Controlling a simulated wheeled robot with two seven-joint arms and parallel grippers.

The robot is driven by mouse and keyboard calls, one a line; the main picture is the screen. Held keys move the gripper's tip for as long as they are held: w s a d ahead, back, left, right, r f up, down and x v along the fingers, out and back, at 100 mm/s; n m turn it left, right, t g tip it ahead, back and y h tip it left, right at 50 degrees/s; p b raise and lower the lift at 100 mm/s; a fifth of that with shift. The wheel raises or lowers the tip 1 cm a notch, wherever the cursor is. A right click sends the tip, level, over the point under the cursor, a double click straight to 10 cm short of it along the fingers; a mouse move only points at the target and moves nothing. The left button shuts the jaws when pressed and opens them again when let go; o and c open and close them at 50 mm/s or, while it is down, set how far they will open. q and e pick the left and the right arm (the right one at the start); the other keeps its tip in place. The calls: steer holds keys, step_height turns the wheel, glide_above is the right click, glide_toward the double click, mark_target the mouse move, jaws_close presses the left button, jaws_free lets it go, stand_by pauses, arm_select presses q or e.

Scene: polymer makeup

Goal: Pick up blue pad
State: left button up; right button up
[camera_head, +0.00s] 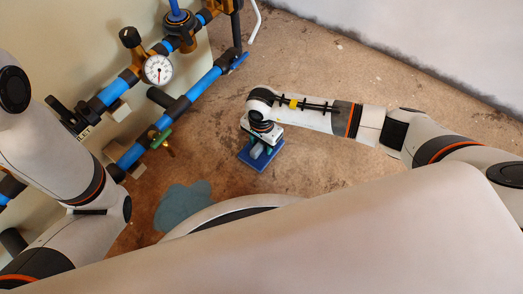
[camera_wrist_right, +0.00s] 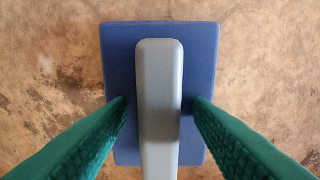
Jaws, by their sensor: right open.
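The blue pad (camera_head: 246,158) lies flat on the brown floor, with a grey raised handle (camera_wrist_right: 159,100) along its middle. It also shows in the right wrist view (camera_wrist_right: 205,60). My right gripper (camera_head: 262,150) is directly above the pad, pointing down. In the right wrist view its green fingers (camera_wrist_right: 159,108) are open, one on each side of the grey handle, with a gap on both sides. My left arm comes in at the left of the head view, but its gripper is not visible.
Blue pipes (camera_head: 192,92) with valves and a pressure gauge (camera_head: 158,69) run along a beige panel at the left. A bluish puddle-like patch (camera_head: 182,205) lies on the floor left of the pad. A pale wall (camera_head: 420,40) stands at the back right. Floor around the pad is clear.

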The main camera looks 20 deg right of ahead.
steer(key=shift+r, duration=0.1)
jaws_close()
steer(key=shift+r, duration=0.1)
step_height(320, 180, up, 10)
steer(key=p, duration=0.7)
steer(key=shift+p, duration=0.3)
